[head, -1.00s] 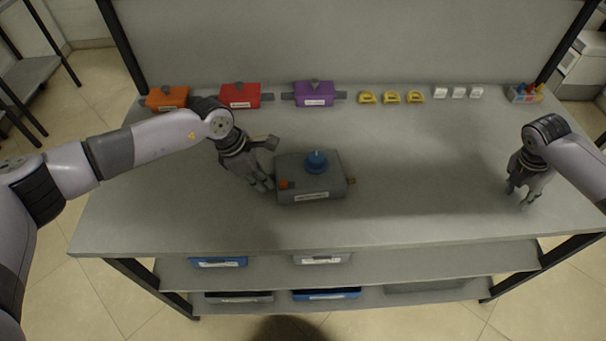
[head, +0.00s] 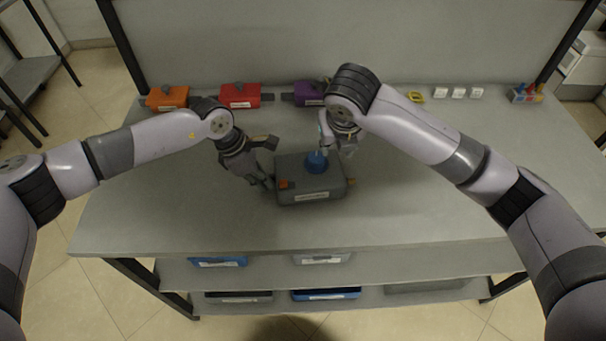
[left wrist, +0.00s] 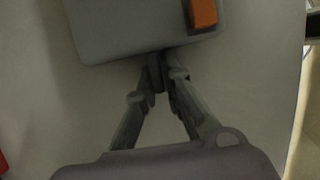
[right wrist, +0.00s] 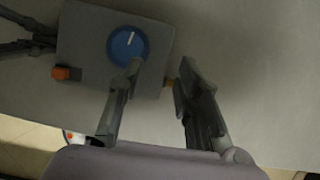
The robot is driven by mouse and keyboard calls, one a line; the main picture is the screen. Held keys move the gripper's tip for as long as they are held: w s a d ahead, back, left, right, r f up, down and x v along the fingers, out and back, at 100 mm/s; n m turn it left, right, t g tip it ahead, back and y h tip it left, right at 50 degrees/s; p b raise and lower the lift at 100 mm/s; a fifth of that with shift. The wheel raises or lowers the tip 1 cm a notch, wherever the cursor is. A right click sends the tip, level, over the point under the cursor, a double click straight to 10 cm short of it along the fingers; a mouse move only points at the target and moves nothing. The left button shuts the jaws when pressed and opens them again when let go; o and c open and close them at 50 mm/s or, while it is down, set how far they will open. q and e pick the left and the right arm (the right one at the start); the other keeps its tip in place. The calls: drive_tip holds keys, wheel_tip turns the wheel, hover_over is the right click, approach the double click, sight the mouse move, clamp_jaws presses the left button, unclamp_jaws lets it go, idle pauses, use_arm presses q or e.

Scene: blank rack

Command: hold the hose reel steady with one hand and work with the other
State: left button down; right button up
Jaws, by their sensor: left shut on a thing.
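A grey box (head: 300,192) with a round blue knob (head: 317,162), an orange button (head: 284,184) and a white label stands on the table; nothing else looks like a hose reel. My left gripper (head: 268,183) is at the box's left side. In the left wrist view its fingers (left wrist: 160,76) close together at the box's edge; what they grip is mostly hidden. My right gripper (head: 334,148) is over the box's back right, beside the knob. In the right wrist view its fingers (right wrist: 160,75) are apart and empty, one overlapping the knob's edge (right wrist: 128,45).
Orange (head: 167,97), red (head: 240,95) and purple (head: 309,93) boxes line the table's back, with a yellow piece (head: 414,96), white blocks (head: 458,93) and a small tray of coloured pieces (head: 526,96). The table's right side is clear. Bins stand on shelves below.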

sight(283, 182)
drive_tip(key=shift+n+g, duration=0.7)
drive_tip(key=s+a, duration=0.1)
drive_tip(key=a, duration=0.1)
drive_tip(key=s+a, duration=0.1)
drive_tip(key=a, duration=0.2)
drive_tip(key=s+a+f, duration=0.1)
drive_tip(key=s+a, duration=0.1)
drive_tip(key=shift+a, duration=0.2)
use_arm(q)
drive_tip(key=shift+a, duration=0.1)
use_arm(e)
drive_tip(key=shift+m+g+y, duration=0.3)
drive_tip(key=shift+m+g, duration=0.2)
drive_tip(key=shift+m, duration=0.3)
drive_tip(key=a+r, duration=0.1)
drive_tip(key=a, duration=0.1)
drive_tip(key=a+r, duration=0.2)
drive_tip(key=shift+s+a+r, duration=0.2)
drive_tip(key=shift+r, duration=0.1)
drive_tip(key=shift+f, duration=4.15)
drive_tip(key=shift+c, duration=0.4)
drive_tip(key=c, duration=0.6)
drive_tip(key=shift+c, duration=0.2)
